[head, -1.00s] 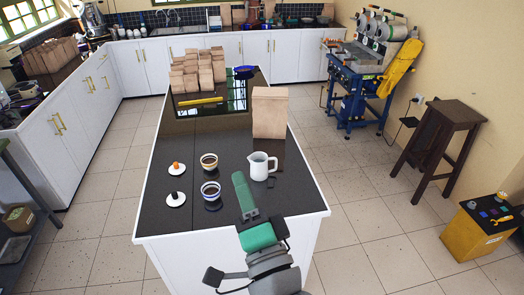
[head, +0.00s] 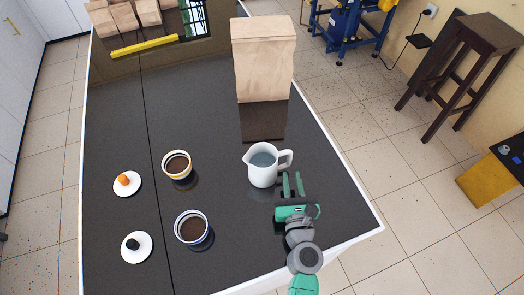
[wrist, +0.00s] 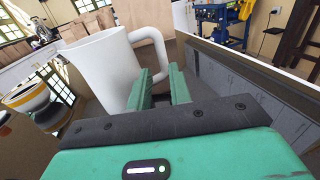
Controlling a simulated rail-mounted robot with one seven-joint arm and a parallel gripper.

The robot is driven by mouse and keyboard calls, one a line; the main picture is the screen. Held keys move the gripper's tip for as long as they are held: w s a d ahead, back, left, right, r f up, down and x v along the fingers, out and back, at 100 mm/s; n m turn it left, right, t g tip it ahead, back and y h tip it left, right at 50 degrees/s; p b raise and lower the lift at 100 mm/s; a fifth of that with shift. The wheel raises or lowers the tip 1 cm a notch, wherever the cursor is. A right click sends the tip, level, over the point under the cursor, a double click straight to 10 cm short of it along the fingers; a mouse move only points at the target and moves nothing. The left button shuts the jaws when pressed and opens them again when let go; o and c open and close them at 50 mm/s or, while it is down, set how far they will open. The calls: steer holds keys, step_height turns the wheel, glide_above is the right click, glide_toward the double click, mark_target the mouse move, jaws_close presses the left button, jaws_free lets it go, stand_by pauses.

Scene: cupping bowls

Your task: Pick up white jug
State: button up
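The white jug (head: 262,168) stands upright on the black counter, with water-like liquid inside and its handle pointing right. My green gripper (head: 292,178) is just in front and to the right of it, near the handle. In the wrist view the jug (wrist: 98,68) fills the upper left, and its handle lies just beyond my fingertips (wrist: 160,80). The two fingers are apart with a gap between them and nothing held. I cannot tell whether the handle's lower part is between the tips.
Left of the jug stand a yellow-rimmed bowl (head: 177,164) and a blue-rimmed bowl (head: 192,228) with dark contents. A brown paper bag (head: 263,62) stands behind the jug.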

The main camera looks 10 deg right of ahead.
mark_target(290, 161)
steer(key=w, duration=0.2)
steer(key=w+d+b, duration=0.1)
steer(key=w, duration=0.4)
steer(key=shift+w+d+f+b, duration=0.15)
steer(key=shift+d+b, duration=0.1)
steer(key=shift+b, duration=0.15)
jaws_close()
